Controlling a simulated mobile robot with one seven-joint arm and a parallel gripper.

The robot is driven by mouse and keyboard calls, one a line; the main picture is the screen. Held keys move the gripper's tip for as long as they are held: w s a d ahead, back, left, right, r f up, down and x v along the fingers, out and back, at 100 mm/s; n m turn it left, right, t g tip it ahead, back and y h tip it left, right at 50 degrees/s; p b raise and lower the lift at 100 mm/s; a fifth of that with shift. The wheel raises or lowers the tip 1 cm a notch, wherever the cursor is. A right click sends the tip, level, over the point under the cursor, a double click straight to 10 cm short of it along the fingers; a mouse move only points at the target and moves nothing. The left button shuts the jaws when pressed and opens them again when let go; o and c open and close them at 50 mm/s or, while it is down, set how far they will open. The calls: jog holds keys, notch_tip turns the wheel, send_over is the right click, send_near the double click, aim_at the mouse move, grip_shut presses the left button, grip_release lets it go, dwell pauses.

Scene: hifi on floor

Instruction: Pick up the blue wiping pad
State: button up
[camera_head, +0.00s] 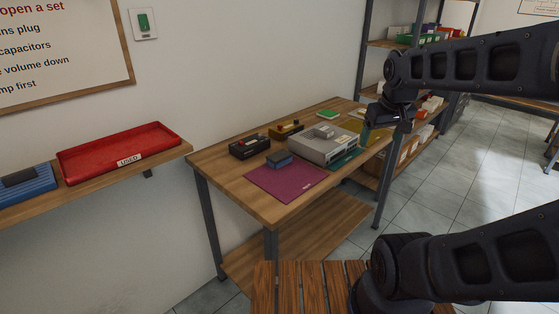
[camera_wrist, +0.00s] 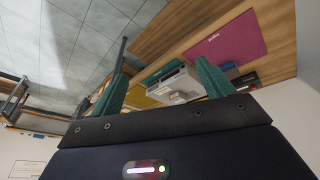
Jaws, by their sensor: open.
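A small blue-grey block (camera_head: 279,159), which looks like the blue wiping pad, sits at the back edge of a purple mat (camera_head: 287,184) on the wooden workbench. In the wrist view the mat (camera_wrist: 228,38) shows at the upper right, and a small blue shape (camera_wrist: 243,80) beside it may be the pad. My gripper (camera_head: 366,134) is above the right part of the bench, well to the right of the pad. In the wrist view its two teal fingers (camera_wrist: 162,70) are apart with nothing held between them.
A grey device (camera_head: 322,150) stands right of the pad, with black boxes (camera_head: 249,146) behind. A red tray (camera_head: 118,152) and a blue tray (camera_head: 25,187) sit on the left shelf. A slatted wooden surface (camera_head: 305,285) is in front. The bench's front left is bare.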

jog(key=w+a+n+g+h, duration=0.1)
jog(key=w+a+n, duration=0.5)
jog(key=w, duration=0.4)
jog(key=n+h, duration=0.2)
jog(key=n, duration=1.6)
send_near(279, 155)
jog(key=shift+s+d+r, duration=0.25)
jog(key=shift+d+r, duration=0.15)
jog(key=shift+a+f, duration=0.1)
jog(key=shift+f, duration=0.1)
jog(key=x, duration=0.5)
jog(key=shift+w+f, duration=0.1)
jog(key=shift+f, duration=0.1)
jog(key=shift+a+x, duration=0.1)
jog(key=shift+x, duration=1.2)
jog(key=shift+a+x, duration=0.15)
jog(key=shift+x, duration=1.15)
jog(key=shift+w+f, duration=0.15)
jog(key=shift+f, duration=0.1)
